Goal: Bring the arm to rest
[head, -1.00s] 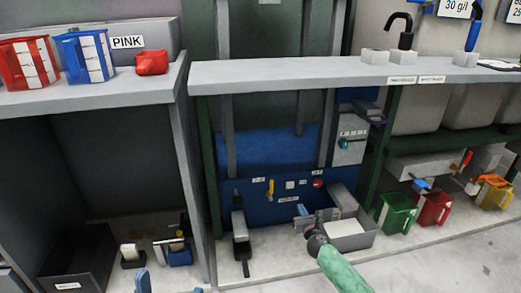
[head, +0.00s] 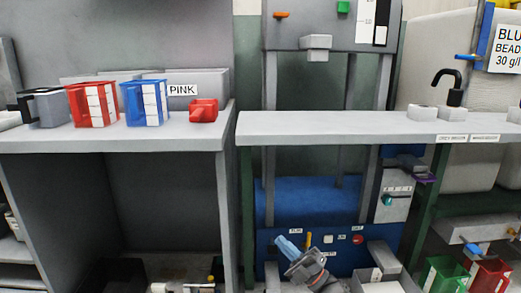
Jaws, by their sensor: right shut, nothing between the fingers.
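My right gripper (head: 287,246) shows at the bottom centre, with light blue fingers shut and empty, pointing up and to the left. It is in front of the blue control panel (head: 268,240) of the press. I cannot tell whether it touches the panel. My left gripper is out of the picture.
A grey shelf (head: 330,128) runs across above the panel.

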